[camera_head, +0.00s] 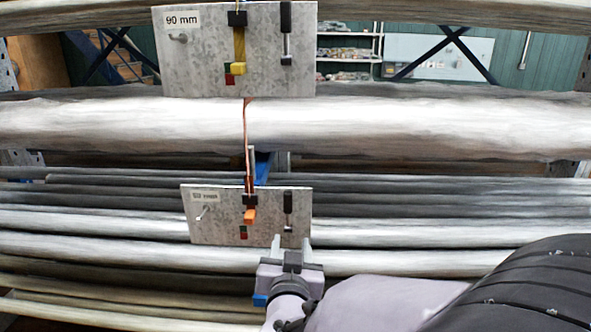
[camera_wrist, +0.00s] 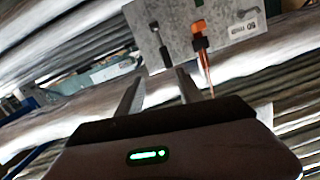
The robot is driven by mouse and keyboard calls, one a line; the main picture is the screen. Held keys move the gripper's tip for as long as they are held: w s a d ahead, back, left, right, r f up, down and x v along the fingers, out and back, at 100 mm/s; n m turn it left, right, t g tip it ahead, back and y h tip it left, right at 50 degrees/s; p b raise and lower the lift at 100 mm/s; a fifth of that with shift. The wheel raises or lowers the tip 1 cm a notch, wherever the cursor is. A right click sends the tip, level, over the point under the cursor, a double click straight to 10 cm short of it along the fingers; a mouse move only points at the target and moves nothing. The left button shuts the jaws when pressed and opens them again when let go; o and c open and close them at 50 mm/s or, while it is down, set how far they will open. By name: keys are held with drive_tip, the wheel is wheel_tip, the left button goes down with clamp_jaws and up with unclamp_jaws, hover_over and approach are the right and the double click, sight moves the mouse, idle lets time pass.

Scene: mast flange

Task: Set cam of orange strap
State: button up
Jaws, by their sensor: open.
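The orange cam (camera_head: 249,215) sits on the lower grey plate (camera_head: 215,232), at the bottom of a thin orange strap (camera_head: 247,140) that hangs in front of the large pale pipe. A red and green mark (camera_head: 243,232) lies just below the cam. In the wrist view the orange cam (camera_wrist: 200,43) shows tilted near the top, right of a black-handled pin (camera_wrist: 163,52). My gripper (camera_head: 290,241) is open and empty at the plate's lower right, below the black-handled pin. In the wrist view its fingers (camera_wrist: 158,82) point toward the plate, with the cam to their upper right.
An upper plate (camera_head: 200,62) labelled 90 mm carries a yellow cam (camera_head: 237,68) and another black-handled pin (camera_head: 286,30). Long horizontal pipes (camera_head: 420,128) fill the rack behind the plates. Shelves (camera_head: 349,55) stand further back.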

drive_tip(key=a+r+n+t, duration=0.1)
drive_tip(key=a+r, duration=0.1)
drive_tip(key=p, duration=0.2)
approach(288, 196)
drive_tip(key=shift+t+h, duration=0.3)
drive_tip(key=w, duration=0.8)
drive_tip(key=shift+w+a+f, duration=0.2)
drive_tip(key=shift+w, duration=0.2)
clamp_jaws()
